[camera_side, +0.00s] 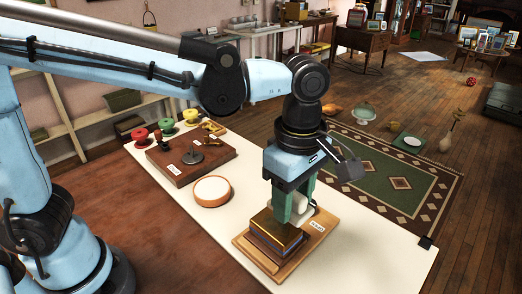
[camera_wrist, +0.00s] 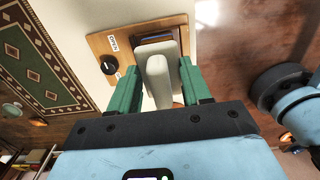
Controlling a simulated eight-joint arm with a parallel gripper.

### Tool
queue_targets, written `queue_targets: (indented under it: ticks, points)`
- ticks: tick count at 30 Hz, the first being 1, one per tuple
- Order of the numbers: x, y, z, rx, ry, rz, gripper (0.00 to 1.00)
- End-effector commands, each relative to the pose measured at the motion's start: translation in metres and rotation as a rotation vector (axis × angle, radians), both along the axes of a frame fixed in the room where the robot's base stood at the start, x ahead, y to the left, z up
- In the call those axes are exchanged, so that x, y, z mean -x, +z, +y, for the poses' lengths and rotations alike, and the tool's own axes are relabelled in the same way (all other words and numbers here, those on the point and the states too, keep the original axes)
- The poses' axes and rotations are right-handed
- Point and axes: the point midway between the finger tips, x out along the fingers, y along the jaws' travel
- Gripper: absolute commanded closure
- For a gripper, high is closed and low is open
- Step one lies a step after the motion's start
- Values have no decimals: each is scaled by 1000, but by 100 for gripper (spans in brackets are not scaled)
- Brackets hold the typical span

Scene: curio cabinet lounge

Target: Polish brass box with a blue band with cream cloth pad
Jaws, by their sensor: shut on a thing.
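The brass box (camera_side: 273,232) with a blue band sits on a wooden board (camera_side: 246,243) on the pale table. My gripper (camera_side: 293,217), with green fingers, is at the box's right end, pointing down. It is shut on the cream cloth pad (camera_side: 304,207), partly hidden behind a finger. In the wrist view the pad (camera_wrist: 160,80) lies between the two fingers (camera_wrist: 161,92) and overlaps the box (camera_wrist: 153,37), which is mostly hidden. I cannot tell whether the pad touches the box.
A round cream-topped dish (camera_side: 211,190) stands left of the board. Farther back is a dark wooden base (camera_side: 183,172) with a metal piece, beside coloured spools (camera_side: 167,127). A black knob (camera_wrist: 109,64) is on the board. The table's near right corner is clear.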

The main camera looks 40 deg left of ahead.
Motion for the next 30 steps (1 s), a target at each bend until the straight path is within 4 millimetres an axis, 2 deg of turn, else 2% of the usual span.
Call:
queue_targets:
  ticks: [17, 21, 22, 23, 30]
  points:
    - [0, -52, 0, 0, -2, 0, 81]
    - [0, -70, 0, 0, -2, 0, 80]
    - [0, -64, 5, 0, 0, -1, 80]
    - [0, -63, 8, 0, 0, 0, 85]
    - [0, -70, 30, 0, 1, 0, 85]
